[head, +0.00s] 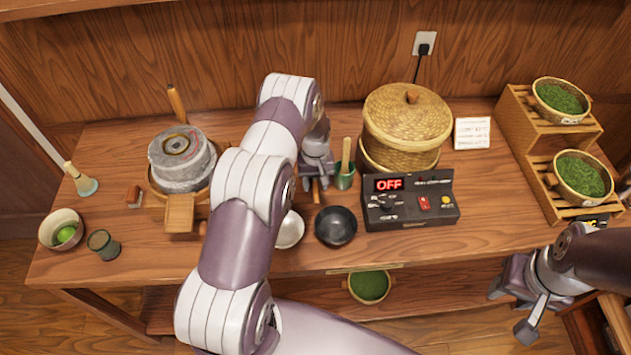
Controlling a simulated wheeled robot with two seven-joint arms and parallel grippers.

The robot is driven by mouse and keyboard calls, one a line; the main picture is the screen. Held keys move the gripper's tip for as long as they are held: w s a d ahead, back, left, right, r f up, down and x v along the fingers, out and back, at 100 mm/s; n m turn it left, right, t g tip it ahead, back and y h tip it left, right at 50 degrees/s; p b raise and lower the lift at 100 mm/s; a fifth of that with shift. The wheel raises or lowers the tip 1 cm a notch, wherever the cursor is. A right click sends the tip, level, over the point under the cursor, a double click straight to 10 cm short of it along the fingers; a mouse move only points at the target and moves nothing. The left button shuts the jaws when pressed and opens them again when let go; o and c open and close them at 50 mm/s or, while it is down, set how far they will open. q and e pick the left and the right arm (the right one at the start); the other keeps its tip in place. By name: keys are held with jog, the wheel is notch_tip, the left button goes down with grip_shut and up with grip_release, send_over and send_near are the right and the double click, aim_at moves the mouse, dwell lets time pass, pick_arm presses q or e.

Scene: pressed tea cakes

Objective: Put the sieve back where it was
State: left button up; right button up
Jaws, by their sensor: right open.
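A pale round bowl-shaped thing (290,230), which looks like the sieve, is at the middle of the table, partly hidden behind my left arm. A short brown handle-like piece (317,194) shows just above it; I cannot tell whether they are joined. My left gripper (317,184) points down over this brown piece, beside a green cup (344,176) with a wooden stick in it. I cannot tell whether its fingers grip the piece. My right gripper (510,308) is open and empty, off the table's front right.
A dark bowl (336,226) and a control box (410,202) reading OFF stand right of the pale bowl. A lidded basket (406,120) is behind. A stone mill (182,158) is at left, a tiered rack (520,125) with green-filled baskets at right.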

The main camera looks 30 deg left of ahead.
aim_at(315, 181)
pick_arm(q)
jog(key=shift+r, duration=0.35)
notch_tip(315, 181, up, 11)
jog(key=b, duration=0.2)
jog(key=s+d+r+m+t, duration=0.1)
jog(key=s+d+r+m, duration=0.2)
jog(key=s, duration=0.7)
jog(key=s+d+r+m+t, duration=0.1)
jog(key=s+d+r+m, duration=0.2)
jog(key=s+d+r, duration=0.4)
jog(key=s, duration=0.4)
jog(key=shift+s+d+r+m, duration=0.2)
jog(key=shift+r+m, duration=0.1)
jog(key=shift+r, duration=0.05)
